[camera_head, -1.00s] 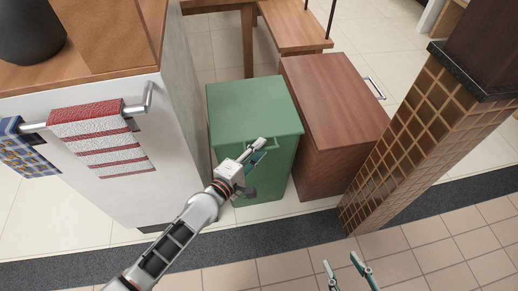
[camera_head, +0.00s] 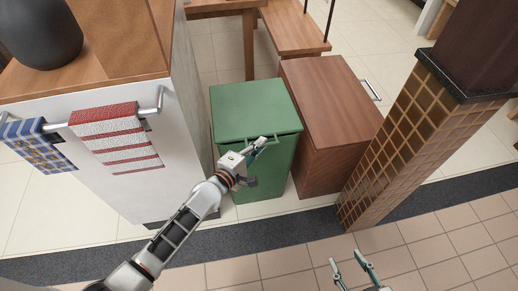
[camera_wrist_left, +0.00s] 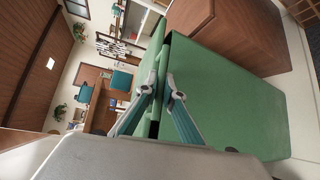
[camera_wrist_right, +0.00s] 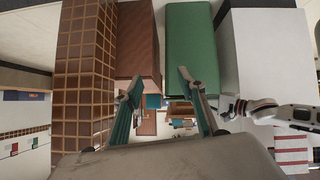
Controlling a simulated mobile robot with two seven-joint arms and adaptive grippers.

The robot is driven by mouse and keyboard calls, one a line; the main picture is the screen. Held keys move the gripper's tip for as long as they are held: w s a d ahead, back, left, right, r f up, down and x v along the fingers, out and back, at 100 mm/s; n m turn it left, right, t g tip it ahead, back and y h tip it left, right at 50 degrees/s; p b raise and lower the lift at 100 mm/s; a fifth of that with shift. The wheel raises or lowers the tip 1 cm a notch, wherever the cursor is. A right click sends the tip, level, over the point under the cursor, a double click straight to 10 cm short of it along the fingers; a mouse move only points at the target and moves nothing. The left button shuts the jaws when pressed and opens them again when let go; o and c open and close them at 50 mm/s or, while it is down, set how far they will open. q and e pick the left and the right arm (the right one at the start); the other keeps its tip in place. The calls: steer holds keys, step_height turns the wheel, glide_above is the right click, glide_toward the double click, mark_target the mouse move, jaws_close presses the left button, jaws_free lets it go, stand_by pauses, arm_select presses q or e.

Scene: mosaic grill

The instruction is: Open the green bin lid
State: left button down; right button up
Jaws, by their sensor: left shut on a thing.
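The green bin (camera_head: 265,180) stands between the white-sided counter and a brown cabinet. Its flat green lid (camera_head: 250,103) lies across the top. My left gripper (camera_head: 262,142) is at the lid's front edge, shut on it. In the left wrist view my left fingertips (camera_wrist_left: 163,92) meet at the edge of the lid (camera_wrist_left: 150,75), beside the bin body (camera_wrist_left: 225,95). The fingers hide the exact grip. My right gripper (camera_head: 346,258) is open and empty, low at the front over the floor. The right wrist view shows its fingers (camera_wrist_right: 152,85) apart.
The brown cabinet (camera_head: 330,120) stands close on the bin's right, with a tiled pillar (camera_head: 395,150) beyond it. The white-sided counter (camera_head: 120,170) is on the left, with a rail holding a striped towel (camera_head: 118,140) and a blue towel (camera_head: 38,145). Tiled floor in front is clear.

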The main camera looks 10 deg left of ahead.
arm_select(q)
steer(key=w+a+r+g+p, duration=0.1)
steer(key=w+r+p, duration=0.2)
steer(key=r+p, duration=0.5)
steer(key=w+a+r+n+p, duration=0.1)
steer(key=w+r+p, duration=0.2)
steer(key=r+p, duration=0.4)
steer(key=shift+w+r+g+p, duration=0.15)
steer(key=shift+r+g+p, duration=0.25)
steer(key=shift+r, duration=1.25)
arm_select(e)
step_height(320, 180, up, 12)
steer(key=shift+w+f+m, duration=0.2)
steer(key=shift+m, duration=0.1)
steer(key=shift+a, duration=0.1)
steer(key=shift+s+f, duration=0.1)
steer(key=shift+f, duration=0.1)
arm_select(q)
steer(key=c, duration=2.2)
jaws_free()
steer(key=shift+o, duration=0.2)
